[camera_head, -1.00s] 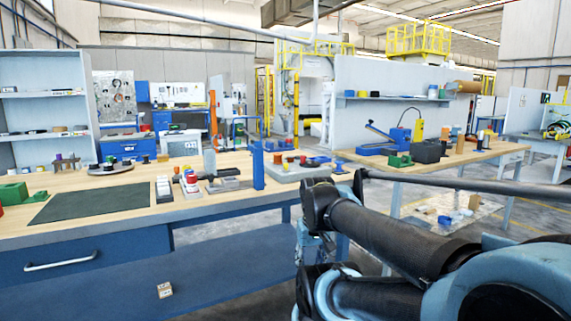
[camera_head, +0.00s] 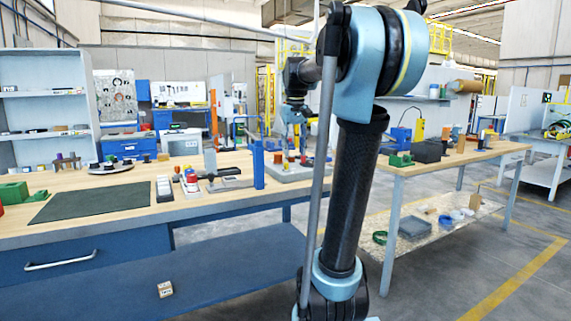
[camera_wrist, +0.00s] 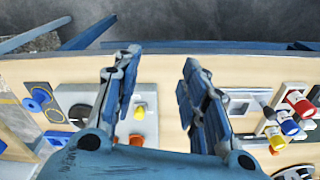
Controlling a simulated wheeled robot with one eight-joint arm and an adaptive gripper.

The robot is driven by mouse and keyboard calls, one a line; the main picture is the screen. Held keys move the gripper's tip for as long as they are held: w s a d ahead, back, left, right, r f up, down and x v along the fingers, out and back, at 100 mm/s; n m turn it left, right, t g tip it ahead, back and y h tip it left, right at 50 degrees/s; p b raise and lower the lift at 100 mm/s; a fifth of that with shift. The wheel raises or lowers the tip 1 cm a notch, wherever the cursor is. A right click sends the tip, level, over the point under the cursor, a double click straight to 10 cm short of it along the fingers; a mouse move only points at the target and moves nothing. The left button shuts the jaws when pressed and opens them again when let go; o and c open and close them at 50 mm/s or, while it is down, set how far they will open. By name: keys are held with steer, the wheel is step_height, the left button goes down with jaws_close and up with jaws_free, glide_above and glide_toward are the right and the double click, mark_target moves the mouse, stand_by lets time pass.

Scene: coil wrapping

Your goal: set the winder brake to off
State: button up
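A grey base plate (camera_head: 312,172) lies at the right end of the near wooden bench, with small red, orange and blue parts on it. In the wrist view a grey plate (camera_wrist: 150,124) carries a yellow knob (camera_wrist: 140,113), a black dial-like part (camera_wrist: 80,113) and an orange post. I cannot tell which part is the winder brake or how it is set. My gripper (camera_wrist: 157,75) is open and empty over the bench, its fingers on either side of the yellow knob in the picture, apparently above it. In the head view my gripper (camera_head: 291,128) is small, over the plate.
A blue upright post (camera_head: 258,165) stands left of the plate. Red, blue and yellow capped spools (camera_wrist: 292,120) lie to the right in the wrist view. A dark mat (camera_head: 95,202) covers part of the bench. A second bench (camera_head: 450,160) stands at right.

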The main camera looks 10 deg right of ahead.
step_height(320, 180, up, 8)
glide_above(286, 167)
steer(key=w, duration=0.1)
steer(key=shift+g, duration=0.4)
steer(key=f, duration=1.7)
steer(key=shift+w+d+f, duration=0.1)
steer(key=shift+d+f, duration=0.05)
steer(key=shift+d, duration=0.05)
